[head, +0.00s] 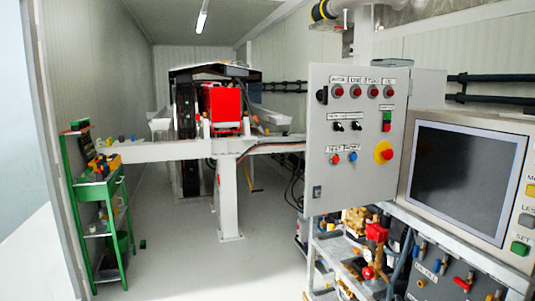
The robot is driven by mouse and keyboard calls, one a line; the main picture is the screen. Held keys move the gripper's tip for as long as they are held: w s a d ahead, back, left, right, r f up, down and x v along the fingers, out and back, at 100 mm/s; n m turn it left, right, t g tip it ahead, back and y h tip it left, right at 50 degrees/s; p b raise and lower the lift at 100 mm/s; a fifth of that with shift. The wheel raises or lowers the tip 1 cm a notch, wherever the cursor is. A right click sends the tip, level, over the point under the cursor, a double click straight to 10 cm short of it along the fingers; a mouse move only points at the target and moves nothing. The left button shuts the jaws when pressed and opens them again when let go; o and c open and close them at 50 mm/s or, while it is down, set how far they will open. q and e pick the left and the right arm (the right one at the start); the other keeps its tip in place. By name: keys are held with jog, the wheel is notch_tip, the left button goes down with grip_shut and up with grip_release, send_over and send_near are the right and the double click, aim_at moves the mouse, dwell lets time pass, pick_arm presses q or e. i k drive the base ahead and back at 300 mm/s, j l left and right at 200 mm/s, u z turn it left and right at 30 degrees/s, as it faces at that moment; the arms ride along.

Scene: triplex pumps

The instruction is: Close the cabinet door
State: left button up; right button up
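The grey cabinet door (360,138) stands upright right of centre, its face toward me. It carries red buttons along the top, black switches, a green and red button pair, and a red knob on a yellow disc (383,152). A small dark latch or lock (317,191) sits low near its left edge. A grey cabinet part (427,92) shows behind its right edge. The door looks swung out from it, but I cannot tell the exact angle. The cabinet's inside is hidden. Neither of my grippers is in view.
A console with a dark screen (462,182) stands at the right, beside the door. Below the door are shelves with valves and a red fitting (376,232). A green tool cart (100,200) stands at the left. The floor (215,270) between is mostly free.

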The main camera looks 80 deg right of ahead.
aim_at(370, 179)
jog(key=z, duration=3)
